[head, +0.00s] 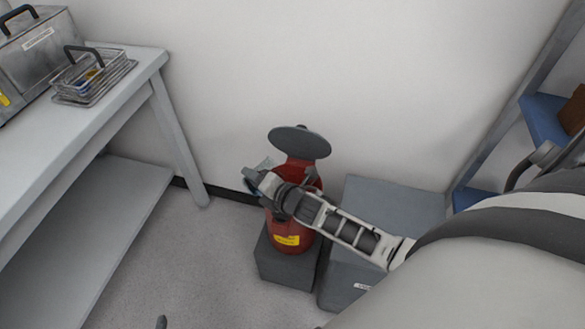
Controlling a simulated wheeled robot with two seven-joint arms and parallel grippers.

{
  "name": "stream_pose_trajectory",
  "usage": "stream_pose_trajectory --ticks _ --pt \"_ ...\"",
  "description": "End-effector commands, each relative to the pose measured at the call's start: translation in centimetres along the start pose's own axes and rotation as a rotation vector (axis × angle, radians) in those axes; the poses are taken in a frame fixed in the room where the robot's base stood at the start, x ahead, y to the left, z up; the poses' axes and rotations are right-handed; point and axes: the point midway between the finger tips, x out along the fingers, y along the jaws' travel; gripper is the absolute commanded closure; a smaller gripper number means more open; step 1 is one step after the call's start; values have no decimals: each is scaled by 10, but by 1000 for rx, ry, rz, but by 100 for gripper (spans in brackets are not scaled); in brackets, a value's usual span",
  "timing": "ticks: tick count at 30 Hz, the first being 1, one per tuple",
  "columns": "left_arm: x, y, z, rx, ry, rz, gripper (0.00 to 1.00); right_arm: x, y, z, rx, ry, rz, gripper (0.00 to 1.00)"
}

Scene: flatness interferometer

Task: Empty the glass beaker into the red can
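The red can (291,236) stands upright on a dark grey block, with a yellow label on its front. Its round dark lid (300,142) is raised at the back. My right gripper (261,181) reaches in from the right across the can and hides much of its mouth. A small, pale, see-through piece of what looks like the glass beaker (264,162) shows at its fingers, at the can's upper left. The gripper seems shut on it; the beaker's tilt and contents cannot be made out. A small grey tip (162,322) at the bottom edge may be my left gripper.
A larger grey box (390,205) stands right of the can. A pale bench (120,75) at left carries a wire basket (92,76) and a metal case (35,50). A shelf rack with blue shelves (545,120) is at right. The floor left of the can is clear.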

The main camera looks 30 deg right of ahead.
Motion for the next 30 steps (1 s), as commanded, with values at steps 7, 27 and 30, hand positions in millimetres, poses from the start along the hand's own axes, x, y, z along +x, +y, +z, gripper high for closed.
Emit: stream_pose_trajectory --ticks 7,27,30 --pt "2 1 1 -7 4 1 33 1 -1 0 32 9 15 69" --pt "4 4 1 -35 19 9 33 1 -4 2 166 47 70 69" --pt "4 4 2 -34 19 9 33 1 -4 3 174 50 75 69"
